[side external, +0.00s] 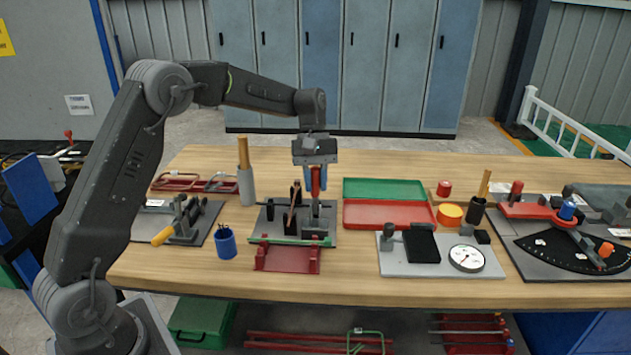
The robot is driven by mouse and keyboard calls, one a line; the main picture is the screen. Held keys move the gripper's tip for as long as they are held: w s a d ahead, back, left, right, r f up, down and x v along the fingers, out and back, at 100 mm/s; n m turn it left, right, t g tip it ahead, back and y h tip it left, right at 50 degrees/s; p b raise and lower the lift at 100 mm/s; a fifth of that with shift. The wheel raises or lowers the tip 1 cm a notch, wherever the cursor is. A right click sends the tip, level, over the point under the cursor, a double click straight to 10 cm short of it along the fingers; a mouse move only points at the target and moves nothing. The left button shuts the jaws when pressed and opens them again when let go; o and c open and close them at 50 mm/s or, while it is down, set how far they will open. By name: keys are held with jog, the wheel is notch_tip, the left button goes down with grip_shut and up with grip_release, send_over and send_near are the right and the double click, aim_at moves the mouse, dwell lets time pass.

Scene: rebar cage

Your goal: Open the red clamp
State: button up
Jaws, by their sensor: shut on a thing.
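The red clamp's upright handle (316,181) stands above a grey base plate (266,216) at the middle of the bench. The clamp's dark lower body (316,224) sits on the plate below, small and partly hard to make out. A dark upright fixture (295,200) with a brownish strip stands just left of it. A green bar (292,240) lies across the front of the plate, above a dark red holder (287,258).
Left are a blue cup (225,243), a grey cylinder (246,188) and a yellow-handled fixture (178,228). Right are red (388,214) and green (384,187) trays, a dial gauge plate (440,262) and an angle fixture (560,235). The front right bench strip is clear.

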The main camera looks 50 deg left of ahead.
jog(key=shift+s, duration=0.1)
grip_shut()
jog(key=shift+s+d+t+y, duration=0.6)
jog(key=shift+t+y, duration=0.1)
jog(key=shift+t, duration=0.1)
jog(key=s+d+f+t+y, duration=0.1)
jog(key=f+t+y, duration=0.1)
jog(key=s+d+f+t+y, duration=0.1)
jog(key=d+f+t+y, duration=0.1)
jog(key=t+y, duration=0.1)
jog(key=s+d+f+t+y, duration=0.1)
jog(key=s+t+y, duration=0.1)
jog(key=shift+d+f+m, duration=0.2)
jog(key=shift+f+m, duration=0.1)
jog(key=shift+f, duration=0.1)
jog(key=shift+s+f+t+y, duration=0.15)
jog(key=shift+f+t+y, duration=0.65)
jog(key=shift+t+y, duration=0.2)
jog(key=shift+f, duration=0.1)
jog(key=o, duration=0.9)
grip_release()
jog(key=v, duration=1.3)
jog(key=shift+s+d, duration=0.25)
jog(key=shift+s, duration=0.05)
